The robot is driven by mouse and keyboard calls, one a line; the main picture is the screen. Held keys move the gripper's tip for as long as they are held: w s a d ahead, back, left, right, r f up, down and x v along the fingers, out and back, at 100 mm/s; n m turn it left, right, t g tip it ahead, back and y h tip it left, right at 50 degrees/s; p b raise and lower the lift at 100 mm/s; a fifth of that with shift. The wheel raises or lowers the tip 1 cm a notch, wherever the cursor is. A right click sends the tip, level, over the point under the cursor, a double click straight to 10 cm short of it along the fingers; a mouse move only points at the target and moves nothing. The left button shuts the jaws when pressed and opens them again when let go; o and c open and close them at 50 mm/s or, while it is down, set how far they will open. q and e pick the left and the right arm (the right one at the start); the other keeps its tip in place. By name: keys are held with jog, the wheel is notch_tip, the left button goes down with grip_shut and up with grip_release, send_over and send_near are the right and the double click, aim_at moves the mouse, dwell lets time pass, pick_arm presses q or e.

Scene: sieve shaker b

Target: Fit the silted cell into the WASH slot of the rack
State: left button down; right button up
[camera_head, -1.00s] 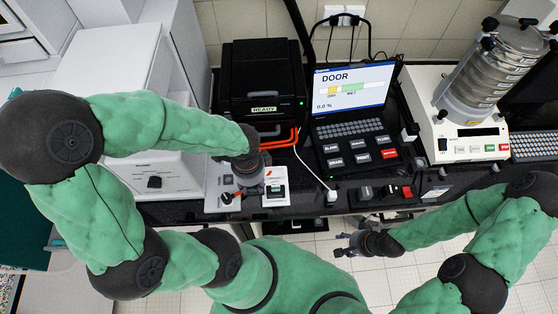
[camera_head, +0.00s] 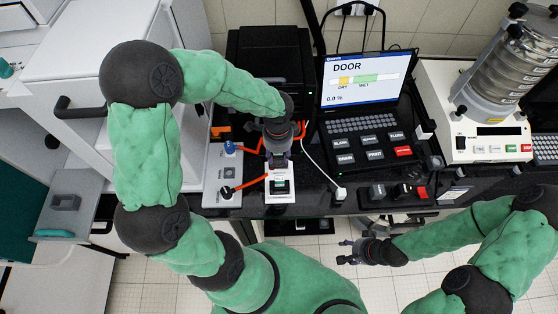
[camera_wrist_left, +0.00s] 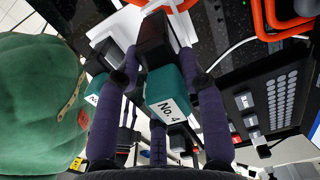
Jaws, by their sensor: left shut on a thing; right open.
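My left gripper (camera_head: 278,152) is shut on a teal block labelled No. 4 (camera_wrist_left: 168,88), the cell it holds, with a dark part beyond it in the left wrist view. Purple fingers sit on both sides of the block. In the head view the gripper is just behind a small white stand (camera_head: 281,197) bearing a black and green piece; the held block is mostly hidden there. Another teal piece with a white label (camera_wrist_left: 94,92) shows left of the fingers in the left wrist view. I cannot make out a WASH label.
A black box (camera_head: 265,65) stands behind, and a laptop reading DOOR (camera_head: 360,80) is to the right. A sieve shaker (camera_head: 490,130) stands at far right. Orange and white cables run near the gripper.

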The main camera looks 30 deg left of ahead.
aim_at(279, 159)
pick_arm(q)
jog(key=shift+w+f+b, duration=0.25)
jog(key=shift+f+b, duration=0.05)
jog(key=shift+f, duration=0.15)
jog(key=shift+f+b, duration=1.2)
jog(key=shift+f, duration=0.25)
jog(key=shift+f, duration=0.1)
jog(key=c, duration=0.8)
grip_release()
jog(key=shift+o, duration=0.2)
jog(key=shift+r, duration=0.3)
notch_tip(279, 159, up, 12)
jog(key=shift+f+p, duration=0.15)
jog(key=shift+p, duration=1.05)
